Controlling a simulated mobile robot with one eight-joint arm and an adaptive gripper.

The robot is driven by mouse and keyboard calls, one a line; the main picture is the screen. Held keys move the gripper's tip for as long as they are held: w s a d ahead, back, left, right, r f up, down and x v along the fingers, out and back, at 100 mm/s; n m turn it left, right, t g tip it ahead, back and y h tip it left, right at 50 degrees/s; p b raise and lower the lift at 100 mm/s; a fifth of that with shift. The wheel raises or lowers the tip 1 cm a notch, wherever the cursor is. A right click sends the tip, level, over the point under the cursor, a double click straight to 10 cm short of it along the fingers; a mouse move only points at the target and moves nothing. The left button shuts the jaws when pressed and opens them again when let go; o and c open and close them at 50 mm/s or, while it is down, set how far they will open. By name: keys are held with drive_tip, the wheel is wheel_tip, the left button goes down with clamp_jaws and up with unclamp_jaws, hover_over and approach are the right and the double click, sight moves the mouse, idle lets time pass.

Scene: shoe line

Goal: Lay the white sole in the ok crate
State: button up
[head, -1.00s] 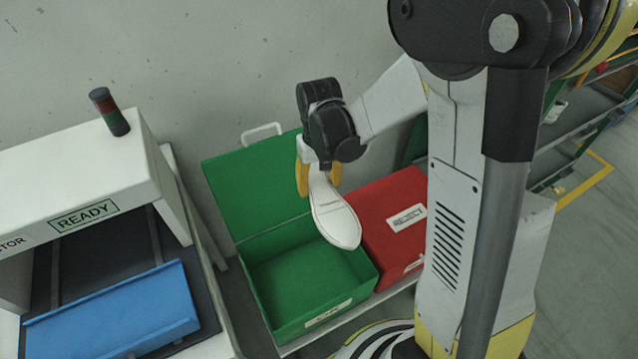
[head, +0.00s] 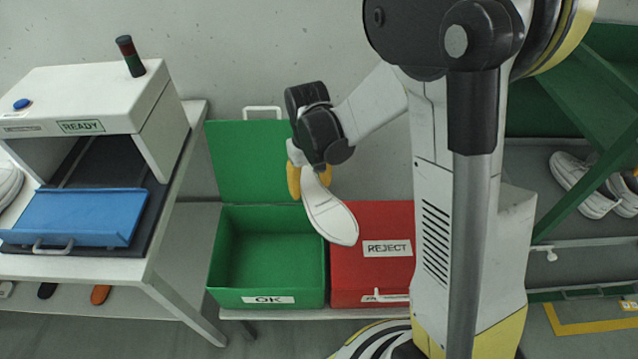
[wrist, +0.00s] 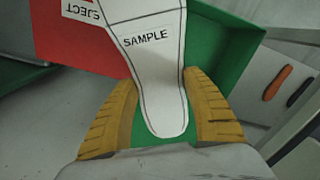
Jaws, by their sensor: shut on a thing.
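The white sole (head: 331,214) hangs from my gripper (head: 310,180), tilted down to the right. In the wrist view the sole (wrist: 153,75) carries a "SAMPLE" label, and its narrower end lies between the two yellow fingers (wrist: 165,112). The green ok crate (head: 266,299) is open, with its lid raised at the back. Its visible inside is empty. The sole is above the crates, its free end in front of the red crate and its held end nearer the green one in the head view. The exact height cannot be told.
A red "REJECT" crate (head: 372,285) stands right beside the green crate. A rack (head: 577,266) with white shoes (head: 588,184) is at right.

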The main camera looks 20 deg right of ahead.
drive_tip(key=w+a+f+n+b, duration=0.4)
drive_tip(key=a+f+n, duration=0.8)
drive_tip(key=a+f, duration=0.5)
drive_tip(key=shift+w+a+f+b, duration=0.15)
drive_tip(key=shift+f+b, duration=1.5)
drive_tip(key=shift+f, duration=3.3)
drive_tip(key=shift+a+f+b, duration=0.15)
drive_tip(key=shift+f+b, duration=1.45)
drive_tip(key=shift+f, duration=3.3)
drive_tip(key=o, duration=1.4)
